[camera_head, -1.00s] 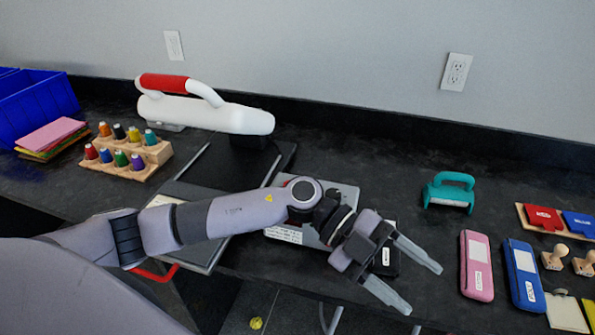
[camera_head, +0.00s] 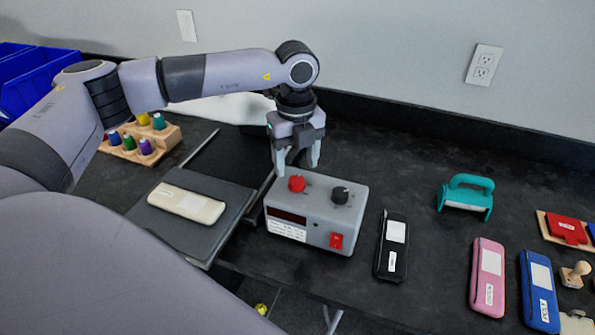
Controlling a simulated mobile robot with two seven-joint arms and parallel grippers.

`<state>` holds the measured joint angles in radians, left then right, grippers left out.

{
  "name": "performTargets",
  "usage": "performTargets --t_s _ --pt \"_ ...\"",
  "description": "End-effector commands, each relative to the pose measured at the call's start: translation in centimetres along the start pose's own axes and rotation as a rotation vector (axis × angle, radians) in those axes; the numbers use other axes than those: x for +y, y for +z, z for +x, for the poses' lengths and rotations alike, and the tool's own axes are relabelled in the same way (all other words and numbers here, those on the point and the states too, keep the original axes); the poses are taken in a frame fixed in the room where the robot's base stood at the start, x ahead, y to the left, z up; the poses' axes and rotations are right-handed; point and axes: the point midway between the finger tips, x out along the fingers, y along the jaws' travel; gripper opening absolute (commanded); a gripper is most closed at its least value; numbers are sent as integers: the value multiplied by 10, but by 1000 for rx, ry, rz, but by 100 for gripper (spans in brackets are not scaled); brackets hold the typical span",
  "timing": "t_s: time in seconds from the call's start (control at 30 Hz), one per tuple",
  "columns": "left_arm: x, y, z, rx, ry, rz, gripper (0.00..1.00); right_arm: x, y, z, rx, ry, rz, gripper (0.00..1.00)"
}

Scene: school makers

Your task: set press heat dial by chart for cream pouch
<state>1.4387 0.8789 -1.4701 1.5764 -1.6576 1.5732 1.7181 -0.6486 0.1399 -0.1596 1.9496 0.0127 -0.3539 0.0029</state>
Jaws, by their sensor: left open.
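The grey control box (camera_head: 322,215) stands on the dark counter, with a red knob (camera_head: 297,184) and a black knob (camera_head: 340,195) on top. Its front has a dark display, a small white chart label (camera_head: 287,231) too small to read, and a red switch (camera_head: 336,241). The cream pouch (camera_head: 187,203) lies on the press's grey lower plate (camera_head: 180,232). My left gripper (camera_head: 295,168) points down just above and behind the red knob, open, with its fingers apart. I cannot tell whether it touches the knob. My right gripper is not in view.
A black pouch (camera_head: 392,246), pink pouch (camera_head: 488,276) and blue pouch (camera_head: 539,291) lie to the right. A teal hand tool (camera_head: 466,195) stands behind them. Thread spools in a wooden rack (camera_head: 142,147) and blue bins (camera_head: 35,80) are at left.

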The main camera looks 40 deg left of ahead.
Motion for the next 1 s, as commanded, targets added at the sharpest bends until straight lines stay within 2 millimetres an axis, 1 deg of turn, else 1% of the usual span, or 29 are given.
performTargets --t_s 0.1,0.2,0.3,0.4,0.6,0.63,0.67,0.7,0.77,0.8,1.0 --pt "0 -1 19 2 2 2 63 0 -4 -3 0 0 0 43" --pt "0 -1 31 3 1 2 63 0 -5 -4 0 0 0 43" --pt "-1 -1 39 2 -1 2 63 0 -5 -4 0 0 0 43" --pt "-1 -1 42 2 -2 3 63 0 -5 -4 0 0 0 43" --pt "-1 -1 43 3 -3 3 63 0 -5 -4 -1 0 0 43" --pt "-1 -1 42 3 -3 3 57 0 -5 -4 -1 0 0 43" --pt "-1 -1 42 3 -3 3 47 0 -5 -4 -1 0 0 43" --pt "-1 -1 42 3 -3 3 34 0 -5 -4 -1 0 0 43" --pt "-1 -1 42 3 -3 3 14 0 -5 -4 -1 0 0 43" --pt "-1 -1 42 3 -3 3 7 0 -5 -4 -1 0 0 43" --pt "-1 -1 42 3 -2 10 7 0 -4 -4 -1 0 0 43"
